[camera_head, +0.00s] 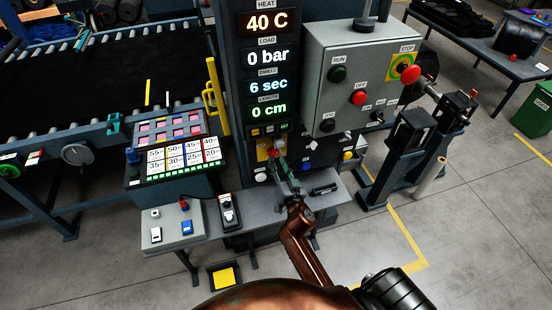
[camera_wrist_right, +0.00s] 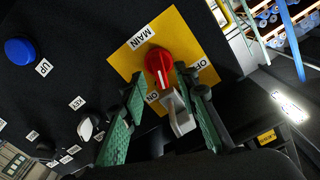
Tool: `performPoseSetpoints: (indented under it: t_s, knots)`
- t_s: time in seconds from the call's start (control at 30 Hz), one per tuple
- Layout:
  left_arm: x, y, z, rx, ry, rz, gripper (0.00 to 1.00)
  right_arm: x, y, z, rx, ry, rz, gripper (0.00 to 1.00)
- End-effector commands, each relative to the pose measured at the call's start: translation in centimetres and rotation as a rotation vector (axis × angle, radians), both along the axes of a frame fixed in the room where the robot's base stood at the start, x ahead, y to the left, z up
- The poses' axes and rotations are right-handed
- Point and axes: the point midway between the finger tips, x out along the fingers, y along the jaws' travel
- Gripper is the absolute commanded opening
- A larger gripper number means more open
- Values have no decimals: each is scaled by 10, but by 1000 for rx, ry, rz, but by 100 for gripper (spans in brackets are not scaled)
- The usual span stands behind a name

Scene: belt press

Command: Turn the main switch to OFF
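The main switch is a red round knob (camera_wrist_right: 158,62) with a pale grey handle (camera_wrist_right: 182,118), on a yellow plate (camera_wrist_right: 122,62) marked MAIN, ON and OFF in the right wrist view. A white line on the knob points nearer ON than OFF. My right gripper (camera_wrist_right: 168,100) has its two green-padded fingers apart, one on each side of the handle. I cannot tell whether either finger touches it. In the head view my right gripper (camera_head: 277,163) is at the panel, partly covering the yellow plate (camera_head: 263,150). My left gripper is not in view.
A blue UP button (camera_wrist_right: 20,51) and a KEY switch (camera_wrist_right: 90,126) are on the same panel. Above it in the head view is a grey control box (camera_head: 355,75) with a red stop button (camera_head: 410,75). A grey shelf (camera_head: 258,208) lies below the panel.

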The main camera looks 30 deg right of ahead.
Motion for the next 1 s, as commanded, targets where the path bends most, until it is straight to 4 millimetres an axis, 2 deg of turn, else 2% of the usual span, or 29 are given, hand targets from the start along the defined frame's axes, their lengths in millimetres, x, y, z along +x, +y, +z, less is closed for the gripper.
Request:
performPoseSetpoints:
  t_s: [0.2, 0.47, 0.9, 1.0]
  knots:
    - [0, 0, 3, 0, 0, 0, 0, 17, -4, 0, -2, 1, 0, 28]
    - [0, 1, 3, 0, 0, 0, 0, 19, -5, -1, 0, 1, -1, 28]
    - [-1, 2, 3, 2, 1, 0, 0, 19, -4, -1, 1, 2, 0, 0]
    - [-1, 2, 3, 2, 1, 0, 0, 19, -4, -1, 0, 2, 1, 0]
